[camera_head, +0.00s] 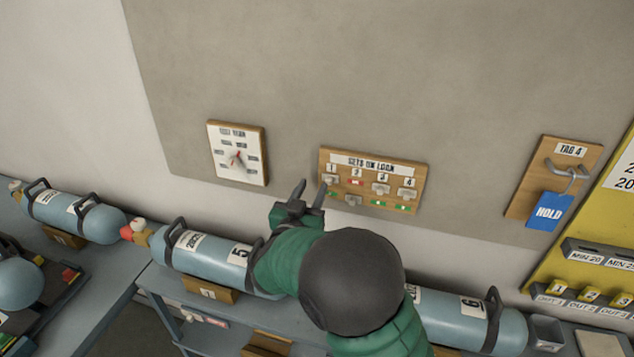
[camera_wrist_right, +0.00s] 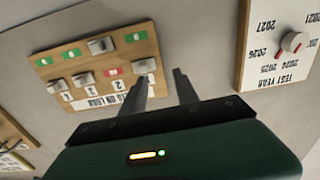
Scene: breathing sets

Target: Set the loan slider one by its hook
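The "SETS ON LOAN" board (camera_head: 372,180) is on the wall and shows upside down in the right wrist view (camera_wrist_right: 112,62). Slider one (camera_head: 330,178), also in the wrist view (camera_wrist_right: 144,66), sits on the label side with green at the far end of its slot. Slider two (camera_head: 353,200) is at the opposite end, with red showing. Sliders three and four sit like slider one. A hook (camera_head: 567,168) on the "TAG 4" board holds a blue "HOLD" tag (camera_head: 549,211).
A "TEST YEAR" dial board (camera_head: 238,153) is left of my right gripper. Blue cylinders (camera_head: 205,257) with dark handles lie on the bench below. A yellow board (camera_head: 601,247) with labelled slots is at the right. The wall above the boards is clear.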

